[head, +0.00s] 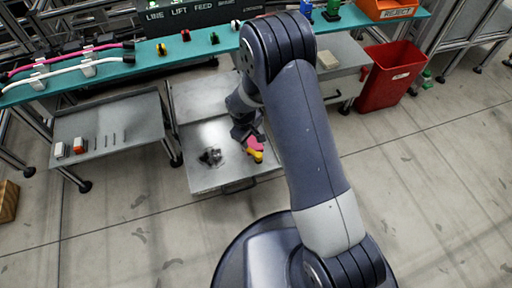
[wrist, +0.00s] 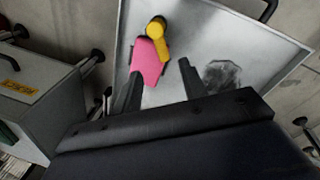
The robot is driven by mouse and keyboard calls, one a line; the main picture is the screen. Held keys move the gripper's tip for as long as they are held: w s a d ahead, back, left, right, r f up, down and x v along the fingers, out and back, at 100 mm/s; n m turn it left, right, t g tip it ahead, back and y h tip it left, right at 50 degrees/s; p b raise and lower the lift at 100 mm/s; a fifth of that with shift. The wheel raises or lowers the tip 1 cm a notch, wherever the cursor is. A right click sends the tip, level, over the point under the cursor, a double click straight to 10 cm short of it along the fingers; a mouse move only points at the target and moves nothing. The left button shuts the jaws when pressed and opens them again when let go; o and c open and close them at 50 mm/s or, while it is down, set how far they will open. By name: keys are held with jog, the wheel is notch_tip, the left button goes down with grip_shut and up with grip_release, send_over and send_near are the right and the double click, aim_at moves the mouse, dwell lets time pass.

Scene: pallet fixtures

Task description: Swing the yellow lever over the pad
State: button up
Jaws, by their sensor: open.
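The yellow lever (wrist: 157,36) lies over the grey metal plate (wrist: 205,25) in the wrist view, with a round knob-like end. It also shows in the head view (head: 256,155). A flat pink piece (wrist: 148,62) adjoins its lower end; I cannot tell whether this is the pad. My gripper (wrist: 161,69) is open, its two dark fingers apart. The left finger's tip overlaps the pink piece's lower edge in the picture; contact is unclear. The right finger is right of the pink piece. In the head view my gripper (head: 243,130) hangs just above the pink piece.
A dark patch (wrist: 221,75) marks the plate right of my fingers. A side shelf (head: 110,130) with small blocks stands left. A teal bench (head: 200,45) with coloured knobs runs behind. A red bin (head: 390,75) stands right. The front floor is open.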

aim_at(253, 151)
jog(key=f+b, duration=0.1)
jog(key=f, duration=0.2)
jog(key=f+b, duration=0.2)
jog(key=f, duration=0.2)
jog(key=w+d+f+b, duration=0.1)
jog(key=f, duration=0.2)
jog(key=shift+w+f, duration=0.1)
jog(key=shift+f, duration=0.1)
jog(key=shift+c, duration=0.5)
grip_shut()
